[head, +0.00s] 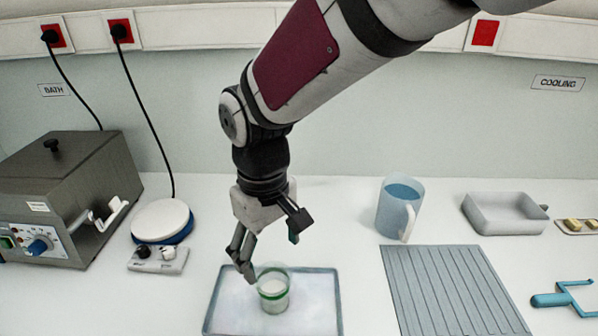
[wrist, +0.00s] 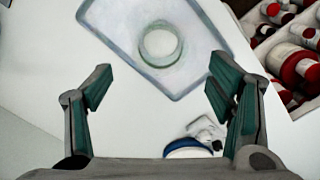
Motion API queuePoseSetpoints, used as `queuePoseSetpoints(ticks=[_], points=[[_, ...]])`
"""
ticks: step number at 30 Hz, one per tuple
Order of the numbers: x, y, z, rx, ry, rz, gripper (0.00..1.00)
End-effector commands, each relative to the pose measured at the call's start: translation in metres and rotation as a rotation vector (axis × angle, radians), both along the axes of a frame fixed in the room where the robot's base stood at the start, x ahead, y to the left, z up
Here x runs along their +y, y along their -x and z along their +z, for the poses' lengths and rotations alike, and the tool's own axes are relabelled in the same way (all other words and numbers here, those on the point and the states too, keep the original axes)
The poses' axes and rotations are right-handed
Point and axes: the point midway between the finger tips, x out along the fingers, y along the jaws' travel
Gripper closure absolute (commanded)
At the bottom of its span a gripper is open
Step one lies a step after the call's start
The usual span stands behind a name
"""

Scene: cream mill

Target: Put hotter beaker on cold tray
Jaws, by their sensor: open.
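A clear beaker (head: 273,297) with a green band and pale contents stands upright on a shallow pale tray (head: 232,318) with a blue-grey rim at the front middle. The wrist view shows the same beaker (wrist: 160,44) from above, on the tray (wrist: 118,12), beyond my fingertips. My gripper (head: 271,257) is open and empty, just above and behind the beaker. One finger overlaps the beaker's rim in the head view; I cannot tell whether they touch. I see no second beaker, and nothing visible tells how hot this one is.
A BATH-side heater box (head: 60,190) and a white round plate (head: 162,221) stand left. Right are a jug of blue liquid (head: 397,212), a ribbed mat (head: 445,290), an empty grey tray (head: 503,215) below the COOLING sign, and a blue-handled tool (head: 562,299). Red-capped bottles (wrist: 300,70) show in the wrist view.

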Motion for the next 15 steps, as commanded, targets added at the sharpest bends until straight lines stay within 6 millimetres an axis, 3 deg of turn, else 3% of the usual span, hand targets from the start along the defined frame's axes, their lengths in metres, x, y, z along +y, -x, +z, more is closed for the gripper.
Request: queuePoseSetpoints(ticks=[5,11,15], points=[[-0.022,-0.004,0.02,-0.026,-0.015,-0.053,0.25],[-0.1,-0.003,0.065,-0.115,-0.064,-0.245,0.25],[-0.158,0.013,0.09,-0.185,-0.097,-0.402,0.25]])
